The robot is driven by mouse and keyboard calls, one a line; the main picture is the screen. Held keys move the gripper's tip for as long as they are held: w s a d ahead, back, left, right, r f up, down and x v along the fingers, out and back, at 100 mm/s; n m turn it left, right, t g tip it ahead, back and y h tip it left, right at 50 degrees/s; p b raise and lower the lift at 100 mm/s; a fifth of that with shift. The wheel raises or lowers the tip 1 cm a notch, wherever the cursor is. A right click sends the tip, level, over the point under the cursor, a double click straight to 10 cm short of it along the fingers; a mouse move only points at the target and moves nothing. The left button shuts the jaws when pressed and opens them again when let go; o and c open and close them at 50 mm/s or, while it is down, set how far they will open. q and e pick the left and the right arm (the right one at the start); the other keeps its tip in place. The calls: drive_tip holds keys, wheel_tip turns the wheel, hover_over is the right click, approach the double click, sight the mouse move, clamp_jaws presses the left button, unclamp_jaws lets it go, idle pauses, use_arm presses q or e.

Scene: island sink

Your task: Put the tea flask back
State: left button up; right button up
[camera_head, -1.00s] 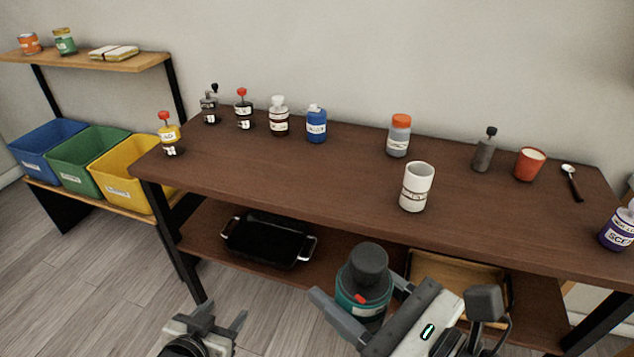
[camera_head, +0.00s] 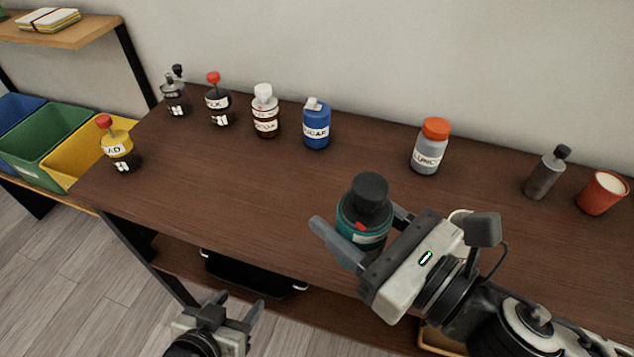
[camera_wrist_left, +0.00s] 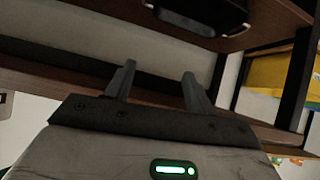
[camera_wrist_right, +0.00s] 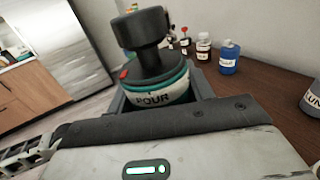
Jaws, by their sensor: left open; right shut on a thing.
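The tea flask (camera_head: 364,222) is a teal container with a dark grey lid and a small red button. My right gripper (camera_head: 360,238) is shut on it and holds it upright in front of the tabletop's near part. In the right wrist view the flask (camera_wrist_right: 150,65) sits between the fingers, and its label reads "POUR". Its base is hidden by the gripper. My left gripper (camera_head: 232,318) is open and empty, low in front of the table. In the left wrist view its fingers (camera_wrist_left: 158,88) are apart with nothing between them.
On the brown table (camera_head: 250,205) stand several bottles at the back left, a blue bottle (camera_head: 316,125), an orange-lidded jar (camera_head: 429,147), a grey bottle (camera_head: 545,174) and a red cup (camera_head: 602,193). The table's middle is clear.

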drive_tip(key=w+a+f+b, duration=0.1)
drive_tip(key=w+f, duration=0.2)
drive_tip(key=w, duration=0.1)
drive_tip(key=w+a+f+b, duration=0.2)
drive_tip(key=w+f, duration=0.1)
drive_tip(key=w, duration=0.1)
drive_tip(key=w+a+f+b, duration=0.1)
drive_tip(key=w+a+f, duration=0.1)
drive_tip(key=w+f, duration=0.1)
drive_tip(key=shift+w+b, duration=0.35)
drive_tip(key=shift+w, duration=0.35)
drive_tip(key=f, duration=0.3)
drive_tip(key=shift+w+a+f+b, duration=0.15)
drive_tip(key=shift+w+b, duration=0.1)
drive_tip(key=shift+b, duration=0.15)
drive_tip(key=shift+f, duration=0.25)
use_arm(q)
drive_tip(key=shift+w+d+f+n+t+h, duration=0.15)
drive_tip(key=shift+d+f, duration=0.1)
drive_tip(key=shift+f, duration=0.15)
drive_tip(key=shift+w+d+f+n+t+h, duration=0.1)
drive_tip(key=shift+d+f+n+t+h, duration=0.1)
drive_tip(key=shift+f, duration=0.2)
drive_tip(key=shift+s, duration=0.1)
